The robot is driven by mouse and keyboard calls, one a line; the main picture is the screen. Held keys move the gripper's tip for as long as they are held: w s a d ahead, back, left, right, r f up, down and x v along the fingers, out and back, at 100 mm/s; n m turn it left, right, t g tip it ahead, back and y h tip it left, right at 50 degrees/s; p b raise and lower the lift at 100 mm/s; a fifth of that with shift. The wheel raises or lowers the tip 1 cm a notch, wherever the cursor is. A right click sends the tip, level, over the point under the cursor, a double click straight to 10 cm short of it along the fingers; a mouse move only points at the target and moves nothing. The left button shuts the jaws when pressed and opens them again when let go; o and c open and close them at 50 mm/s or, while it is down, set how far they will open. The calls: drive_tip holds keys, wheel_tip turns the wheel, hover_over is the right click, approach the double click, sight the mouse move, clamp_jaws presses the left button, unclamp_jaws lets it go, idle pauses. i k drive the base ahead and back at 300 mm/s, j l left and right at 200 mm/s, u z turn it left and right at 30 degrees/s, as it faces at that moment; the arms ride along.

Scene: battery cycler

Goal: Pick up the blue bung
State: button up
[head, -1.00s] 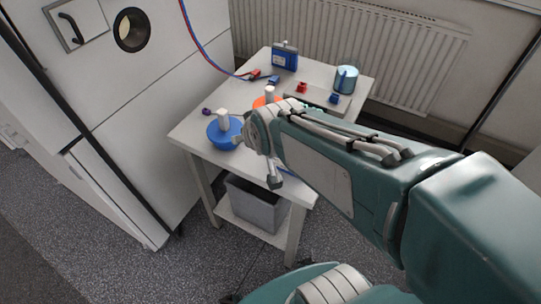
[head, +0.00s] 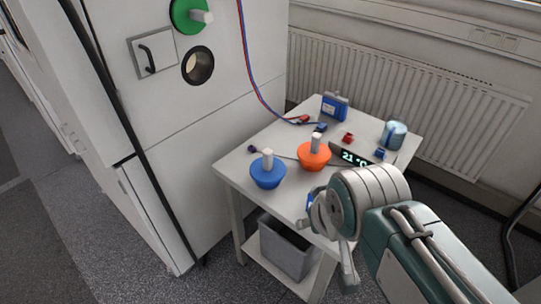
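The blue bung (head: 268,173) stands on the left front part of the white table (head: 238,169), its pale grey handle pointing up. Nothing covers it in the head view. My gripper (head: 337,250) is in front of the table at the right, low and apart from the bung. It is seen edge-on and partly hidden by my wrist, so I cannot tell whether its fingers are open or shut.
An orange bung (head: 314,157) stands right of the blue one. Behind are a blue device (head: 334,106), red and blue leads, a metallic blue cylinder (head: 394,135) and a display (head: 356,158). A green bung (head: 190,15) sits in the white cabinet above an open port (head: 198,65). A grey bin (head: 287,247) is on the lower shelf.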

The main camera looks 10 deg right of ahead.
sight(268, 171)
drive_tip(key=k+l+z, duration=0.15)
drive_tip(key=k+z, duration=0.3)
drive_tip(key=k, duration=0.15)
drive_tip(key=i+j+z, duration=0.1)
drive_tip(key=z, duration=0.35)
drive_tip(key=j+z, duration=0.25)
drive_tip(key=z, duration=0.2)
drive_tip(key=i+j+z, duration=0.1)
drive_tip(key=z, duration=0.35)
drive_tip(key=j, duration=0.9)
drive_tip(key=i+j, duration=0.15)
drive_tip(key=j, duration=1.65)
drive_tip(key=i, duration=0.05)
